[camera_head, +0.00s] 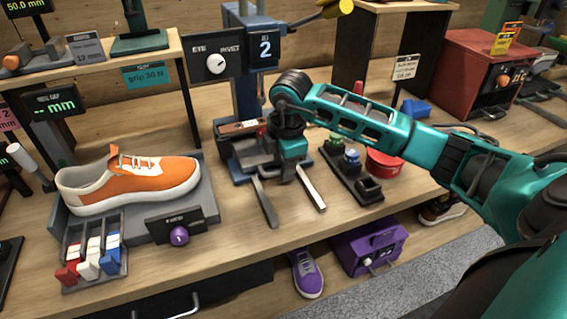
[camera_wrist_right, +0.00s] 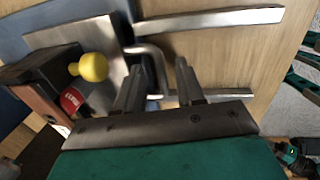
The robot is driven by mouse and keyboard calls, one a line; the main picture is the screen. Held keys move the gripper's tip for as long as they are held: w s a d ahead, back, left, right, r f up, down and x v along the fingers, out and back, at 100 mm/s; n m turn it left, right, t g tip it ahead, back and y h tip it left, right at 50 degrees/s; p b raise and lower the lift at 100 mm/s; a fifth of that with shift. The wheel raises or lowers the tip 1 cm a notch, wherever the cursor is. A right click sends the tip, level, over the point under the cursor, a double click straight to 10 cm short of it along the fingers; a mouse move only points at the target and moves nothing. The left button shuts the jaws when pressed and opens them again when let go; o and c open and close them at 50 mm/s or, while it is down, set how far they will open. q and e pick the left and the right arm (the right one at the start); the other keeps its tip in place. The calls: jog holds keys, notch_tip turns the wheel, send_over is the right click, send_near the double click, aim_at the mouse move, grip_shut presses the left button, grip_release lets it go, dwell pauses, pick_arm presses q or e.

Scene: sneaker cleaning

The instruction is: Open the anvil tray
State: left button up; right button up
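The anvil tray (camera_head: 250,158) is a grey metal slab under the eyelet press. Two pale rails (camera_head: 265,203) reach from it toward the bench's front edge. The tray sits at the rear end of the rails. In the right wrist view, the tray (camera_wrist_right: 90,35) has a bent metal bar handle (camera_wrist_right: 150,52) on its front. My right gripper (camera_head: 288,178) points down at the tray's front, between the rails. In the wrist view its two fingers (camera_wrist_right: 158,78) are apart, with part of the handle showing between them; contact is unclear. My left gripper is out of view.
The blue press column (camera_head: 245,90) with its dial panel rises behind the tray. A dark holder (camera_head: 352,178) with colored pieces and a red round tin (camera_head: 384,163) stand to the right. An orange sneaker (camera_head: 130,184) is at left. The bench front before the rails is clear.

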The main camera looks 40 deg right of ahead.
grip_shut()
dwell(0.4)
dwell(0.4)
